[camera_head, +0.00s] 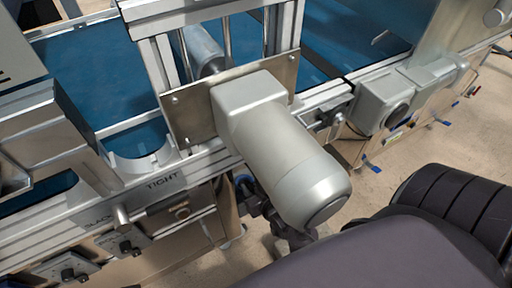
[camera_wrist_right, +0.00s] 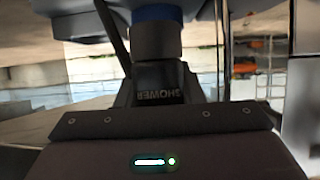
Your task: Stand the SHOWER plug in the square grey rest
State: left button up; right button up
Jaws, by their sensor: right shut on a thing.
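The SHOWER plug (camera_wrist_right: 162,95) shows in the right wrist view as a dark body lettered SHOWER, upside down in this view, with a blue collar (camera_wrist_right: 155,13) above it. My right gripper (camera_wrist_right: 163,78) is shut on it. In the head view my right gripper (camera_head: 290,237) is low in the middle, partly hidden under the large grey motor housing. Dark and blue parts show beside the motor there, but I cannot tell clearly which are the plug. I cannot make out the square grey rest. My left gripper is not in view.
The grey motor housing (camera_head: 290,165) juts out from the machine over my right gripper. A rail with the label TIGHT (camera_head: 165,183) runs to its left, above several dark knobs. Grey boxes (camera_head: 385,100) stand to the right. Blue belt surfaces (camera_head: 95,65) lie behind.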

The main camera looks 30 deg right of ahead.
jog(key=shift+w, duration=0.3)
jog(key=shift+d, duration=0.1)
